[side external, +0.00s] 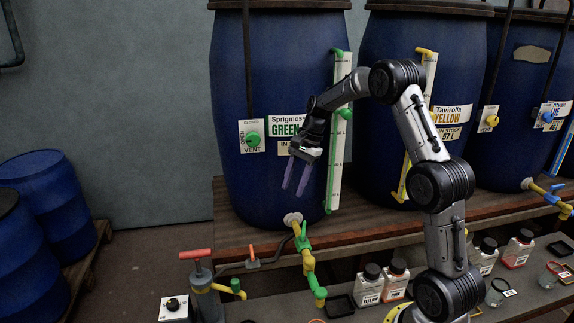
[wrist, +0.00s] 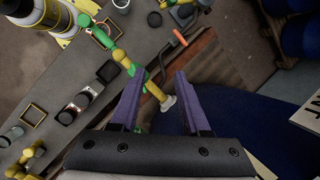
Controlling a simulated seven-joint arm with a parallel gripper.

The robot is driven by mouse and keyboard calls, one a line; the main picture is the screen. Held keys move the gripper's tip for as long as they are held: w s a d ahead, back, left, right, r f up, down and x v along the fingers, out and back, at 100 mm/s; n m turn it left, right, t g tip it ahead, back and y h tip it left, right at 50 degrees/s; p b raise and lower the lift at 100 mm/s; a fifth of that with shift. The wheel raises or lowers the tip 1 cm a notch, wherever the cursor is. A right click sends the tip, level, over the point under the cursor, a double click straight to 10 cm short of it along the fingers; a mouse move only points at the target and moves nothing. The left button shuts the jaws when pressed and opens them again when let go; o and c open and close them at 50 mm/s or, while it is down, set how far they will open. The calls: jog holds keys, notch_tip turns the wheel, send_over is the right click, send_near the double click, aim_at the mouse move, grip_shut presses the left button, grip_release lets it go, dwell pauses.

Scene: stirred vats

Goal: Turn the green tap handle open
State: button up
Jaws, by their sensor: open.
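The green tap handle (side external: 303,234) sits on a yellow and green tap (side external: 308,260) that comes out low on the front of the left blue vat (side external: 275,195), labelled green. In the wrist view the tap (wrist: 151,89) runs up and left from its pale flange, between my fingers as seen from above; the handle is small there and partly hidden by my left finger. My gripper (side external: 294,190) is open and empty, with its purple fingers pointing down. It is in front of the vat, above the tap and apart from it. It also shows in the wrist view (wrist: 158,75).
A hand pump with a red handle (side external: 196,254) stands left of the tap. Several jars, such as one with a dark lid (side external: 369,285), stand on the lower bench to the right. A green sight-tube (side external: 336,150) runs up the vat beside my gripper.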

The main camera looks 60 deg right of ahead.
jog(key=s+a+r+t+h, duration=0.1)
jog(key=s+a+r, duration=0.3)
jog(key=a+r, duration=0.6)
jog(key=shift+s+a+r+t, duration=0.25)
jog(key=shift+r+t, duration=0.45)
jog(key=shift+r, duration=0.25)
jog(key=n+g+h, duration=0.2)
jog(key=n+g, duration=0.2)
jog(key=n, duration=0.1)
send_over(304, 228)
notch_tip(304, 228, down, 17)
notch_tip(304, 228, down, 12)
jog(key=shift+f, duration=0.2)
